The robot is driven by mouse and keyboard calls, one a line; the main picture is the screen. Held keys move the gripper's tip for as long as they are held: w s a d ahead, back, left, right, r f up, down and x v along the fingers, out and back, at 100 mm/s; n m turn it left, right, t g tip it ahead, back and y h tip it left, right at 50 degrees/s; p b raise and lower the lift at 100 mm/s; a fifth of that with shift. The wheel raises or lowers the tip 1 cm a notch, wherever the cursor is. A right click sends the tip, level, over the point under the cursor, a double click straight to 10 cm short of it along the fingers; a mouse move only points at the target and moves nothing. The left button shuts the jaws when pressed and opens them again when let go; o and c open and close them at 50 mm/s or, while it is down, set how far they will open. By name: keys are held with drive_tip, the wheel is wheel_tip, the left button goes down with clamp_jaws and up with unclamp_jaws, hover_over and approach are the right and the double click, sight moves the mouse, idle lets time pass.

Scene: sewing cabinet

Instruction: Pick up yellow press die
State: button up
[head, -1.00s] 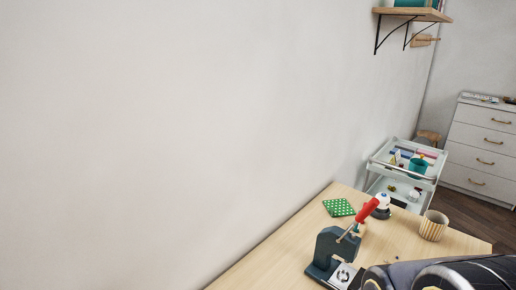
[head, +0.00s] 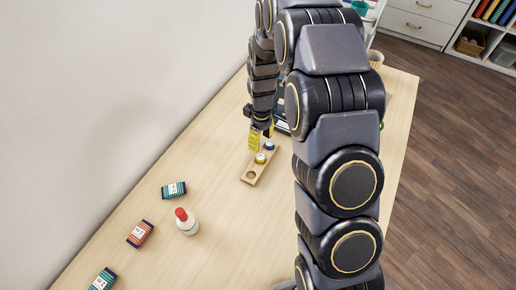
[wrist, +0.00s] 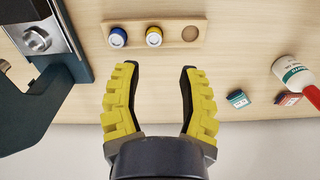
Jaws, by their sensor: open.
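The yellow press die (wrist: 154,36) sits in the middle place of a wooden holder (wrist: 191,21) in the wrist view. A blue press die (wrist: 117,37) sits to its left, and the holder's right place is an empty round recess. In the head view the yellow die (head: 260,158) and the blue die (head: 269,145) show in the holder just beside my gripper. My gripper (wrist: 158,68) has yellow ribbed fingers spread apart with nothing between them. The yellow die lies ahead of the gap between the fingertips, apart from them.
A dark press (wrist: 62,60) with a metal plate stands left of the holder in the wrist view. A white bottle with a red cap (head: 187,222) and several small labelled boxes (head: 174,189) lie on the table (head: 225,262). The table around the holder's near end is clear.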

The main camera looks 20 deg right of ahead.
sight(261, 157)
drive_tip(key=shift+w+d+f, duration=0.1)
drive_tip(key=shift+w+f, duration=0.15)
drive_tip(key=shift+f, duration=0.3)
drive_tip(key=shift+w+d+f, duration=0.1)
drive_tip(key=shift+w+f, duration=0.1)
drive_tip(key=shift+f, duration=4.15)
clamp_jaws()
